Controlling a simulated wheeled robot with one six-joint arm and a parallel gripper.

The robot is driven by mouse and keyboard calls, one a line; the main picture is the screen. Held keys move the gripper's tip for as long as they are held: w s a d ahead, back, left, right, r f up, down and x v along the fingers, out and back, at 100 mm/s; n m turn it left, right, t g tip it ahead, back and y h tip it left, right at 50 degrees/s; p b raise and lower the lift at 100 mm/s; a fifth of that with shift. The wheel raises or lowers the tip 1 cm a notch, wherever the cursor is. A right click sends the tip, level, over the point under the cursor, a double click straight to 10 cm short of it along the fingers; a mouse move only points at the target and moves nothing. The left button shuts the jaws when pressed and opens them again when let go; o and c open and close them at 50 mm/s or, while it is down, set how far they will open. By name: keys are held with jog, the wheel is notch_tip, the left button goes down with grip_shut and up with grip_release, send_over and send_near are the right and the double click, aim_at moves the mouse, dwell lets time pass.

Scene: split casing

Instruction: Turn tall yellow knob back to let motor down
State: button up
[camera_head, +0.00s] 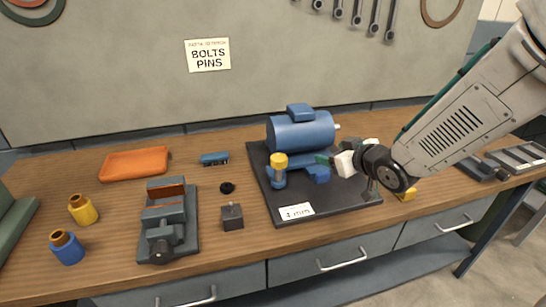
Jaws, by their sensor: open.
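The tall yellow knob (280,160) stands upright on a blue post at the front left of the blue motor assembly. The blue motor (302,132) lies on its side above a blue base (317,170), on a dark board (297,200). My gripper (325,160) reaches in from the right, in front of the motor, a little right of the knob. It is open, and nothing shows between its fingers. It appears apart from the knob. My wrist hides the board's right side. I cannot tell how far the knob is turned.
A labelled card (297,211) lies at the board's front. Left of the board are a dark block (232,217), a black ring (227,187), a vise (166,222), and an orange tray (135,164). A yellow piece (409,195) sits right of the board.

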aim_at(272, 156)
jog(key=a+f+n+y, duration=0.1)
jog(key=a+y, duration=0.1)
jog(key=a, duration=0.1)
jog(key=s+a+f+n+y, duration=0.1)
jog(key=a+y, duration=0.2)
jog(key=s+a+f+n+y, duration=0.1)
jog(key=a+y, duration=0.2)
jog(key=shift+a+f, duration=0.1)
jog(key=shift+a, duration=0.25)
jog(key=x, duration=0.7)
jog(key=shift+a, duration=0.35)
jog(key=shift+w+g+y, duration=0.1)
jog(key=shift+g+y, duration=0.3)
jog(key=c, duration=1)
